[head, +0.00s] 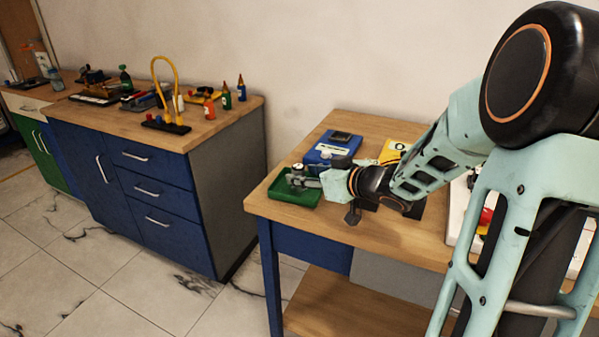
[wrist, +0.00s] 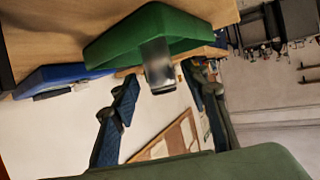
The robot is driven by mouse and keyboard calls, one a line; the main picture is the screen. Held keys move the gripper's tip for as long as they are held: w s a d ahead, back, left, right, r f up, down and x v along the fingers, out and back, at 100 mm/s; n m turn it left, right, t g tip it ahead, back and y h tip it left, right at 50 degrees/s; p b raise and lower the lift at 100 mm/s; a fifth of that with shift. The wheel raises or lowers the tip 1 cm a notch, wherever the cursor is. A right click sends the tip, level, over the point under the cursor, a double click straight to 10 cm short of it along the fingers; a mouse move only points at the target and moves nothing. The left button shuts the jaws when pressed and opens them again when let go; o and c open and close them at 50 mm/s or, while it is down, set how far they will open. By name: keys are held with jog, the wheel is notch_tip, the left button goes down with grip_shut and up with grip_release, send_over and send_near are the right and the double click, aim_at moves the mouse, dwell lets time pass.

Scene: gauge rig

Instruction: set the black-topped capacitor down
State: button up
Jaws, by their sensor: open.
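The capacitor is a small silver cylinder with a black top (head: 298,168) at the green tray (head: 280,193) on the near left corner of the wooden table. In the wrist view, which is upside down, the capacitor (wrist: 157,62) stands upright in the green tray (wrist: 115,42), its black end pointing down in the picture. My gripper (head: 299,182) is low over the tray, right beside the capacitor. It is open. The fingers partly hide the capacitor's lower body in the head view, and the fingertips do not show clearly in the wrist view.
A blue box (head: 325,150) stands just behind the tray, and a yellow device (head: 396,148) is to its right. My forearm crosses above the table. A blue cabinet (head: 160,175) with tools on top stands to the left, across a floor gap.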

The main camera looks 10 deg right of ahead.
jog(key=p+v, duration=0.2)
jog(key=v, duration=0.7)
jog(key=shift+s, duration=0.1)
